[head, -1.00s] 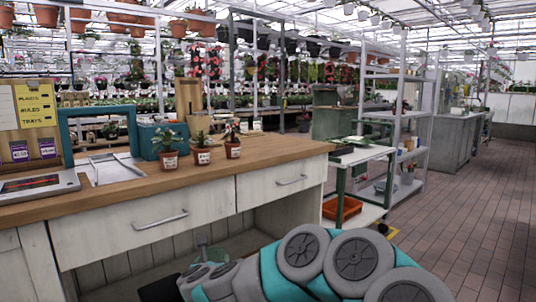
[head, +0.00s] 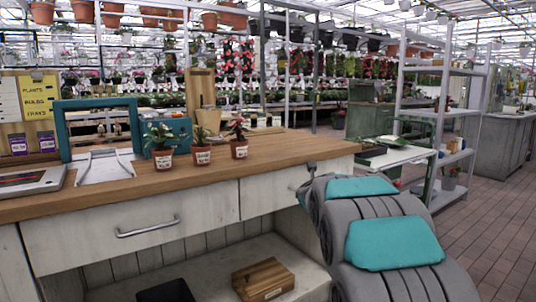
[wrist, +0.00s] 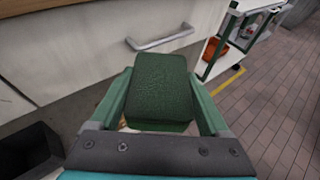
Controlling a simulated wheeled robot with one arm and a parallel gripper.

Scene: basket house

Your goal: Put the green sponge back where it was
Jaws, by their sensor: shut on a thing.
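The green sponge (wrist: 160,88) is a dark green block with rounded edges, seen in the wrist view. My gripper (wrist: 163,98) is shut on it, with one green finger along each side. The sponge is in front of the white drawer fronts, near a metal handle (wrist: 160,40). In the head view my arm rises at the lower right; the sponge and gripper cannot be made out there.
A wooden counter (head: 110,190) holds several items, including three small potted plants (head: 202,152). The shelf (head: 223,273) below holds a wooden box (head: 263,279) and a dark container (head: 166,291). A cart (head: 398,156) and metal rack (head: 440,115) stand right; brick floor is clear.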

